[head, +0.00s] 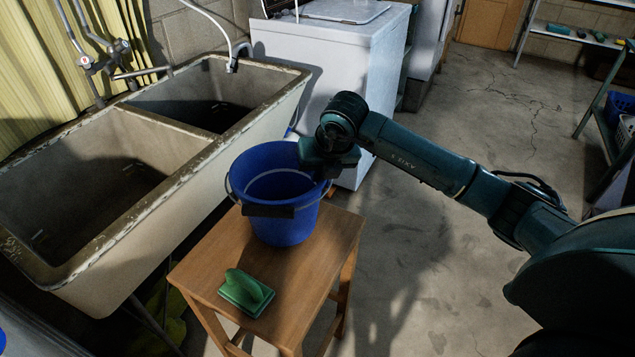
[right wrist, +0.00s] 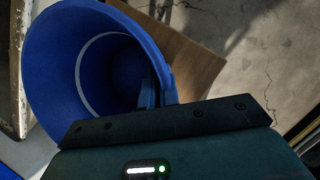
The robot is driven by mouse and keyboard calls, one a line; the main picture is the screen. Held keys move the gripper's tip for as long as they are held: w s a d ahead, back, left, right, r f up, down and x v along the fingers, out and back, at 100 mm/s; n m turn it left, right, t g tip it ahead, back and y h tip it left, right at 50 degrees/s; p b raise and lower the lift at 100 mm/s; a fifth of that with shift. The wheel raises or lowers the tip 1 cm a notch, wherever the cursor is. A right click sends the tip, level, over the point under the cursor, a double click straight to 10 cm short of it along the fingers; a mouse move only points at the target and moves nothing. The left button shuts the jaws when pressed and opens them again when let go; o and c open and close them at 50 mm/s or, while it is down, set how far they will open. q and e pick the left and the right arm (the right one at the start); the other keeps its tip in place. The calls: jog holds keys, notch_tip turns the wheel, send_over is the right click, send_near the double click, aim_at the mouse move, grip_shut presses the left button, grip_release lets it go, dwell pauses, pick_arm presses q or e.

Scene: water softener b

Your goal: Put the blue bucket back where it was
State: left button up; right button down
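The blue bucket (head: 285,215) appears upright on the wooden stool (head: 200,268), towards its back. Its handle hangs down at the front, with a dark grip. My right gripper (head: 325,165) is at the bucket's right rim. In the right wrist view the bucket (right wrist: 60,70) opens towards the camera. My right gripper's fingers (right wrist: 157,93) there are close together at the rim, one inside the bucket, and look shut on its wall. The outer finger is partly hidden. My left gripper is not in view.
A green scrubber (head: 246,291) lies on the stool's front part. A double concrete sink (head: 190,200) stands close on the left, and a white washing machine (head: 330,60) behind. Open floor (head: 430,270) lies right of the stool; shelves (head: 612,100) stand far right.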

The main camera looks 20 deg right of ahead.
notch_tip(320, 180, down, 3)
jog(key=shift+r, duration=0.1)
jog(key=c, duration=1.6)
grip_release()
jog(key=shift+c, duration=0.2)
jog(key=v, duration=1.2)
